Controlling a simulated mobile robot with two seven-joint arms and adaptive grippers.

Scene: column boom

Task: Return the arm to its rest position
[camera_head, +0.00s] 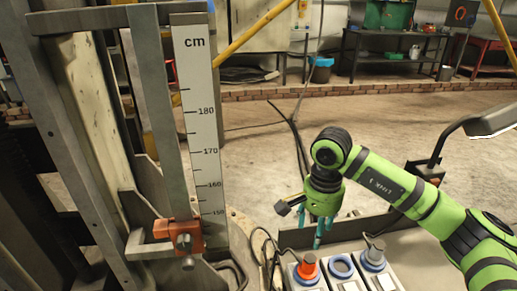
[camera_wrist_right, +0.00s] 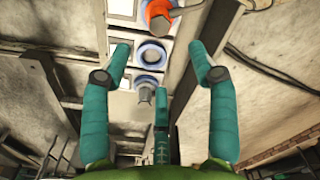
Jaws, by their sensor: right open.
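My right arm (camera_head: 395,190) is green and black and comes in from the right in the head view. Its gripper (camera_head: 318,236) points down just behind a row of boxes with round sockets. In the right wrist view the teal fingers (camera_wrist_right: 160,75) are spread apart with nothing between them. Beyond them are an orange plug (camera_wrist_right: 158,14), an empty blue ring socket (camera_wrist_right: 150,55) and a grey plug (camera_wrist_right: 145,90). The fingers look apart from these. My left gripper is not in view.
A metal column with a cm scale (camera_head: 200,120) and an orange clamp (camera_head: 183,238) stands at the left. The orange plug (camera_head: 307,266), blue ring (camera_head: 341,266) and grey plug (camera_head: 374,254) sit at the front. Open floor (camera_head: 400,120) lies behind; a workbench (camera_head: 395,45) stands far back.

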